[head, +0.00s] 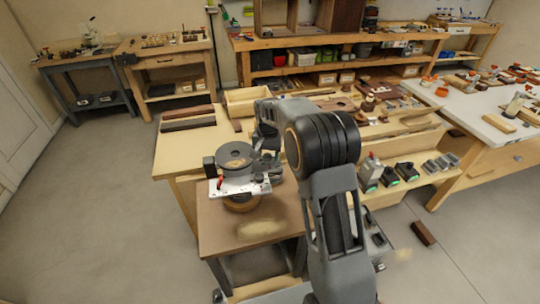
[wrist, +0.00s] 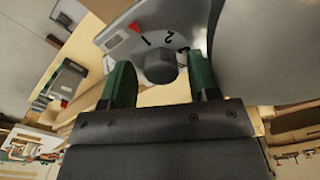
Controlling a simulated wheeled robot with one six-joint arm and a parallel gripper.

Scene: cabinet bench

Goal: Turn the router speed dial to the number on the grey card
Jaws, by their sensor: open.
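The router (head: 235,158), with a round grey top, stands on a small brown bench in the head view. In the head view my arm hides the dial. I cannot make out the grey card.
A workbench (head: 178,152) with dark wood strips and an open wooden box stands behind the router. Grey and black tools (head: 407,171) sit on a shelf to the right of my arm. The floor at left is clear.

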